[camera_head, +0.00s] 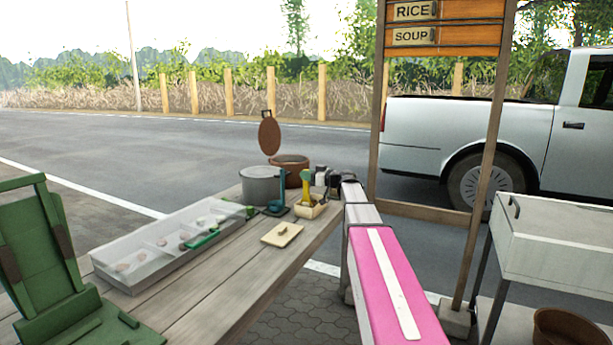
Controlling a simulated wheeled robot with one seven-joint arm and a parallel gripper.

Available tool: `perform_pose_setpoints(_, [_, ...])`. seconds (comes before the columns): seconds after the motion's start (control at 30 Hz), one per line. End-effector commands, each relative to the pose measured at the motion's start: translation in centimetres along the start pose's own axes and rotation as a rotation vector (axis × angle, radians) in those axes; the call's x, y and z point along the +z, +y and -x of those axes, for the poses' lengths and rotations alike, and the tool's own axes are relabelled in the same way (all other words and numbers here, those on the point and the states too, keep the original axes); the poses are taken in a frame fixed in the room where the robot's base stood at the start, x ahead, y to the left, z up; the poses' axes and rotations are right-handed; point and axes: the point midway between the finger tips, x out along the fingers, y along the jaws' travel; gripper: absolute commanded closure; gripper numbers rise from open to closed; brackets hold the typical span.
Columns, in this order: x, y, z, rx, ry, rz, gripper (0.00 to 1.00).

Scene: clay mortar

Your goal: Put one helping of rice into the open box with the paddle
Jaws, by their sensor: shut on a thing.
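My arm reaches out from the lower right, and my gripper (320,182), small and dark at its end, is over the far end of the wooden table. It is shut on what looks like the paddle (306,182), an upright yellow and green piece. The paddle's lower end is at or over a small tan open box (311,211); I cannot tell whether they touch. A brown pot (291,164) stands behind, its round lid (269,136) raised above it. Its contents, and any rice on the paddle, cannot be made out.
A grey pot (260,186) and a teal ladle (277,207) stand left of the box. A flat tan board (282,234) lies in front. A compartmented clear tray (130,272) runs along the table. A wooden sign post (488,180) and white cart (555,240) stand right.

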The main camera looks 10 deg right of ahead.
Motion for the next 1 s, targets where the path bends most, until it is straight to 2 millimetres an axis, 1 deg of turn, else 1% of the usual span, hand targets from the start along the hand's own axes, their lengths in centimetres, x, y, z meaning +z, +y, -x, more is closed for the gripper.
perform_pose_setpoints(0.4, [0.03,0.0,0.0,0.0,0.0,0.0,1.0])
perform_pose_setpoints(1.0, [0.79,0.0,0.0,0.0,0.0,0.0,1.0])
